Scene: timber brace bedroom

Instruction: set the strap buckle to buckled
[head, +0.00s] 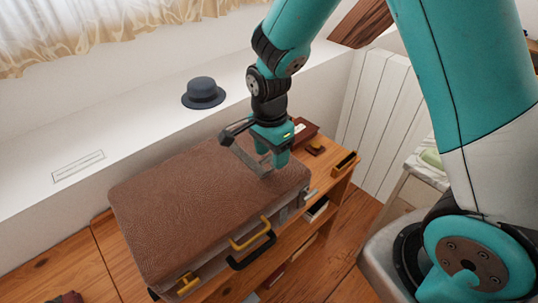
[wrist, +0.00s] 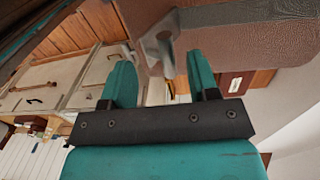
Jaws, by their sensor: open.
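A closed brown leather suitcase (head: 190,200) lies flat on a wooden bench. At its front right corner a silver-grey metal piece (head: 310,194) sticks out; it looks like a strap buckle part, but whether it is fastened cannot be told. A yellow latch (head: 187,284) is at the front left. My gripper (head: 272,158) is over the suitcase's right end, fingers pointing down, open and empty. In the wrist view a grey metal piece (wrist: 158,50) on the suitcase edge (wrist: 225,50) shows between and beyond the open teal fingers (wrist: 160,70); contact cannot be told.
A yellow handle (head: 250,234) and a dark handle (head: 254,252) project from the suitcase front. A dark blue hat (head: 203,93) sits on the white ledge behind. A red-brown box (head: 303,131) and small items lie right of the suitcase. Wooden floor is clear at front right.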

